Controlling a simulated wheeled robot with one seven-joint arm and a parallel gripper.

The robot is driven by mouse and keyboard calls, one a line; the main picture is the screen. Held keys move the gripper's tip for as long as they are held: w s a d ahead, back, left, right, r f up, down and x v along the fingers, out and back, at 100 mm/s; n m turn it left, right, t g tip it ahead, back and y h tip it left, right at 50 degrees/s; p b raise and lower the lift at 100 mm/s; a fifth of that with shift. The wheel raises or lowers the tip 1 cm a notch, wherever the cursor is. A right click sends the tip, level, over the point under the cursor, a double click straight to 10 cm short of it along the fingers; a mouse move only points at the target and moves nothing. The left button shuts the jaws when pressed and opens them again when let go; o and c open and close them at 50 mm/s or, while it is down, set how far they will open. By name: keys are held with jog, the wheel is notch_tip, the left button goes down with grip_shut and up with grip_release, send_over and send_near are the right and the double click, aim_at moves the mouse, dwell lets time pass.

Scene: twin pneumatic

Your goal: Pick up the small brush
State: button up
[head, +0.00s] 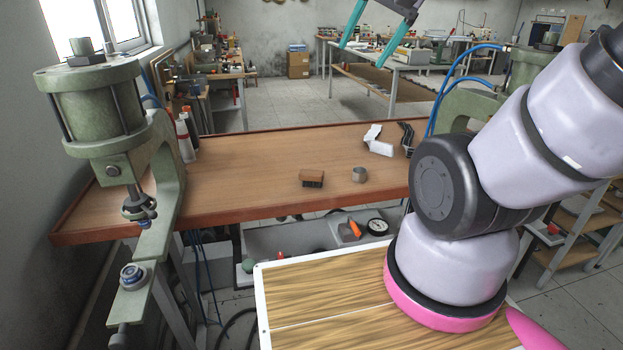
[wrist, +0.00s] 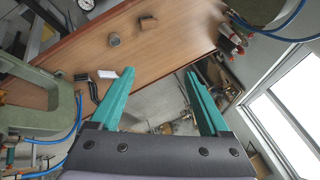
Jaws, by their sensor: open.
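The small brush (head: 312,176) has a brown block top and dark bristles underneath. It lies on the wooden bench (head: 240,185) near the front edge, left of a small metal cylinder (head: 358,174). In the wrist view the brush (wrist: 148,22) is near the top centre, beyond my fingers. My gripper (head: 362,55) has teal fingers and is raised high above and behind the bench, well apart from the brush. In the wrist view my gripper (wrist: 160,72) is open, with nothing between its fingers.
A white object (head: 378,143) and black curved tools (head: 407,137) lie at the bench's right. A green press (head: 95,110) stands at the left, beside bottles (head: 186,138). Another press (head: 470,105) is partly behind my arm. The bench around the brush is mostly clear.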

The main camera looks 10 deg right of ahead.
jog(key=w+a+f+m+g, duration=0.1)
jog(key=w+f+m+g, duration=0.1)
jog(key=w+f+m, duration=0.5)
jog(key=m+g+y, duration=0.2)
jog(key=m+g, duration=0.1)
jog(key=m, duration=0.7)
send_over(312, 172)
jog(key=d, duration=0.2)
jog(key=f, duration=2.4)
jog(key=shift+s+f, duration=0.35)
jog(key=shift+f, duration=0.05)
jog(key=shift+x, duration=3)
jog(key=shift+w, duration=0.1)
grip_shut()
